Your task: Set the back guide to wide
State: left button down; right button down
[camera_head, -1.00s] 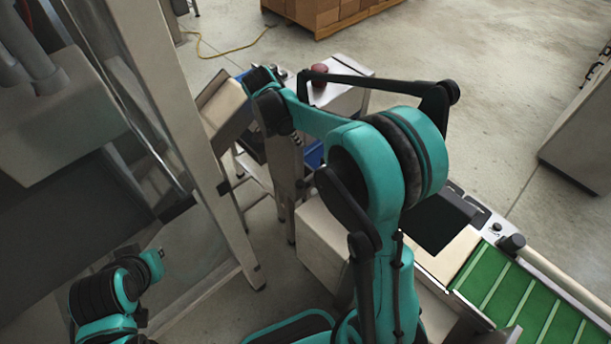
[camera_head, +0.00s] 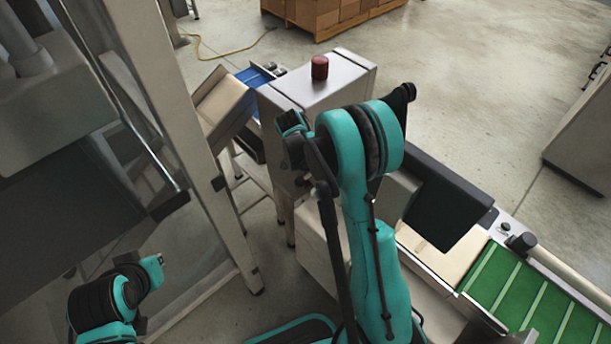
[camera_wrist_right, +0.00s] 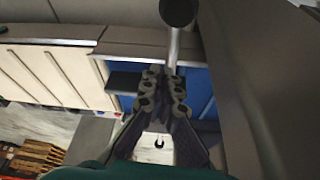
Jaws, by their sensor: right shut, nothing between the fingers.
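In the right wrist view my right gripper (camera_wrist_right: 165,78) is shut and empty, its black fingers together. A pale metal rod with a dark round knob (camera_wrist_right: 178,11) lies just beyond the fingertips; I cannot tell whether they touch it. Whether this knob belongs to the back guide is not clear, and the guide's setting cannot be read. A blue surface (camera_wrist_right: 200,92) lies behind the fingers. In the head view my right arm hides its own gripper and much of the machine in the middle. My left arm shows at the lower left, without its gripper.
A steel cabinet (camera_head: 335,82) with a red button (camera_head: 320,67) stands beyond my right arm. A green belt (camera_head: 530,290) is at right, near a black knob (camera_head: 523,242). A steel-framed machine (camera_head: 190,130) stands close at left. Open floor (camera_head: 480,90) lies behind, with boxes (camera_head: 325,14) on a pallet.

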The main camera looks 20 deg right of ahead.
aim_at(299, 182)
jog(key=a, duration=0.1)
jog(key=a+f, duration=0.1)
jog(key=a, duration=0.1)
jog(key=shift+s+a+f+b, duration=0.2)
jog(key=shift+s+a+b, duration=0.15)
jog(key=shift+b, duration=0.05)
jog(key=a, duration=0.2)
jog(key=s+a, duration=0.1)
jog(key=shift+s+a, duration=0.15)
jog(key=shift+a, duration=0.45)
jog(key=shift+d, duration=0.1)
